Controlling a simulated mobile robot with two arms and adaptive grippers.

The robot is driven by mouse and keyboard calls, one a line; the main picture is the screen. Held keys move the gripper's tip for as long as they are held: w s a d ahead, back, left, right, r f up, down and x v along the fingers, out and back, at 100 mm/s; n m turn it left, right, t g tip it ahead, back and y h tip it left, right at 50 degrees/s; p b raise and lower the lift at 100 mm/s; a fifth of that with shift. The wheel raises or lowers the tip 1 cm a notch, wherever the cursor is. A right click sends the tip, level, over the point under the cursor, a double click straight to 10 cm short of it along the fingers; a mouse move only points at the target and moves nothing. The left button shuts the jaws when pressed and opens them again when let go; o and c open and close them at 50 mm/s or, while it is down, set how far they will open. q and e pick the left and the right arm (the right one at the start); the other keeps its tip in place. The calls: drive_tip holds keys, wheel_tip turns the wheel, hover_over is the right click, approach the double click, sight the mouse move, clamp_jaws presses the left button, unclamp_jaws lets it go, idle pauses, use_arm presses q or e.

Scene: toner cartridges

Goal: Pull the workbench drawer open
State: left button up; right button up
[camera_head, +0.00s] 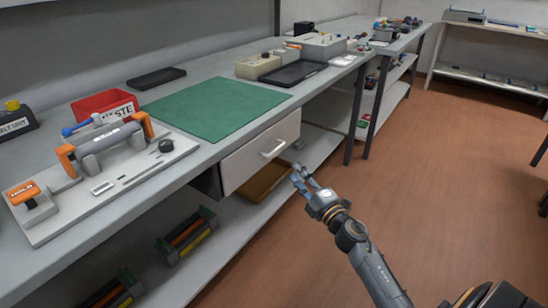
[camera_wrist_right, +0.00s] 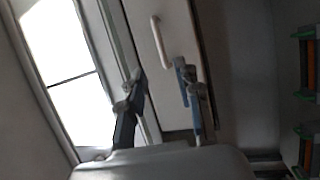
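The workbench drawer (camera_head: 245,165) has a white front and sits under the bench top. Its front looks near the bench edge; I cannot tell whether it stands slightly out. The pale bar handle (camera_head: 274,148) is on the drawer front. My right gripper (camera_head: 300,171) is in front of the drawer, a little right of and below the handle in the head view. In the right wrist view, the handle (camera_wrist_right: 161,42) lies beyond the gap between the fingertips (camera_wrist_right: 159,68). The fingers are apart, with nothing between them. My left gripper is not in view.
A green mat (camera_head: 217,107), a red waste bin (camera_head: 104,104) and a fixture with a cartridge (camera_head: 110,138) are on the bench top. A lower shelf (camera_head: 237,226) holds a brown tray (camera_head: 263,183) and cartridges (camera_head: 187,236). The floor (camera_head: 440,165) to the right is open.

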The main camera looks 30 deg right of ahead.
drive_tip(key=w+r+b, duration=0.1)
drive_tip(key=w, duration=0.9)
drive_tip(key=shift+w+r, duration=0.35)
clamp_jaws()
